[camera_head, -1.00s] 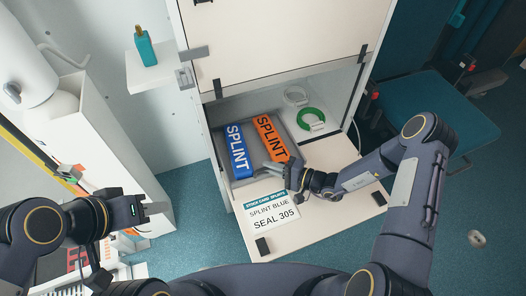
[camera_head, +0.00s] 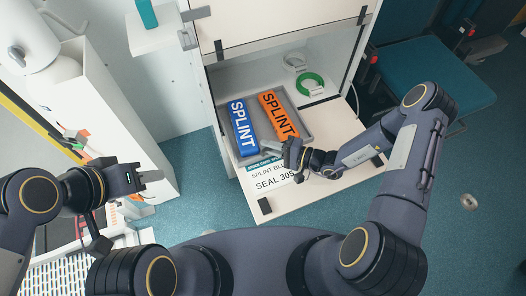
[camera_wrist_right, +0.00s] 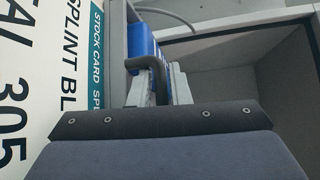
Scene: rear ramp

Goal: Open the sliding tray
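The sliding tray (camera_head: 303,126) is grey and holds a blue splint pack (camera_head: 242,127) and an orange splint pack (camera_head: 278,115). It sticks out of the cabinet's lower compartment over the lowered flap, its front edge at the stock card. My right gripper (camera_head: 274,148) is at the tray's front. In the right wrist view its fingers (camera_wrist_right: 153,85) are closed around a dark handle (camera_wrist_right: 150,62), with blue behind. My left gripper (camera_head: 152,178) is open and empty, away from the cabinet at the left.
The stock card (camera_head: 271,177) lies on the pale flap (camera_head: 300,190). A side shelf (camera_head: 155,38) and a white unit (camera_head: 110,130) stand left. A teal seat (camera_head: 425,90) is right.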

